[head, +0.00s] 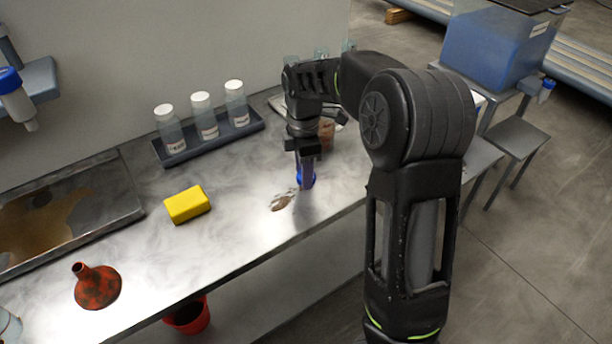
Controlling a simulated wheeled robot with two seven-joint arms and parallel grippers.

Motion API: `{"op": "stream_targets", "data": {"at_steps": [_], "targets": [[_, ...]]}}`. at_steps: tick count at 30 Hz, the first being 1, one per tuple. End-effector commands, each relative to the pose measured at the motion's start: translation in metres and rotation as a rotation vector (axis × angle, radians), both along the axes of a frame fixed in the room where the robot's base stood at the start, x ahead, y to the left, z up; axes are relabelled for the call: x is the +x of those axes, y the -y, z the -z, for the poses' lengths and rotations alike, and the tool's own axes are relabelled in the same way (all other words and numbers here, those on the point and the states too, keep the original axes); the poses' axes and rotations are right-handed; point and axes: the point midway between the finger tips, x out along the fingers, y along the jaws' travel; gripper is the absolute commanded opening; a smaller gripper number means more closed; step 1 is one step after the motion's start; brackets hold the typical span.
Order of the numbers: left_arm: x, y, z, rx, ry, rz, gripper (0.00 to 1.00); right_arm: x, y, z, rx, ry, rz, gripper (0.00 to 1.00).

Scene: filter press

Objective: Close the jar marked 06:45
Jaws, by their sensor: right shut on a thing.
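My right gripper (306,176) points down at the bench, with its fingers shut on a small blue thing that looks like a cap (312,180). The fingers hide much of it, and I cannot tell whether it touches the bench. A jar with brownish contents and a pale label (327,132) stands just behind the gripper, partly hidden by my arm; I cannot see its top. Three clear jars with white caps, the left (169,128), middle (204,116) and right (236,103), stand upright in a dark rack. No label time is readable. My left gripper is out of view.
The dark rack (218,139) stands against the back wall. A yellow sponge (187,205) and a rusty red funnel (98,287) are on the metal bench (235,235). A brown spill (283,200) lies beside the gripper. A red bucket (188,317) stands below the bench edge.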

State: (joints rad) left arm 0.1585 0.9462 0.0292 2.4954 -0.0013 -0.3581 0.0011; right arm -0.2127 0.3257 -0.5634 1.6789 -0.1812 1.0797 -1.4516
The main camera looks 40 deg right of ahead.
Motion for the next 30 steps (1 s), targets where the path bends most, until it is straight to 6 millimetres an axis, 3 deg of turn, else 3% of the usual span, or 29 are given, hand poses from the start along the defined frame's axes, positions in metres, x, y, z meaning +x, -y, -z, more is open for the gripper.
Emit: {"op": "stream_targets", "data": {"at_steps": [10, 20, 23, 30], "targets": [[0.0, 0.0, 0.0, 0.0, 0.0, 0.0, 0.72, 0.0, 0.0, 0.0, 0.0, 0.0, 0.0, 0.03], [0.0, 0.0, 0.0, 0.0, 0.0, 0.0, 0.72, 0.001, 0.0, -0.004, 0.0, 0.001, 0.0, 0.03], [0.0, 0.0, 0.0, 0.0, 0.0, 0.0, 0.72, 0.001, 0.0, -0.014, 0.0, 0.002, 0.0, 0.03], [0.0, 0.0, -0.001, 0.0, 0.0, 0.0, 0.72, 0.001, 0.0, -0.056, -0.001, 0.005, 0.0, 0.03]]}}
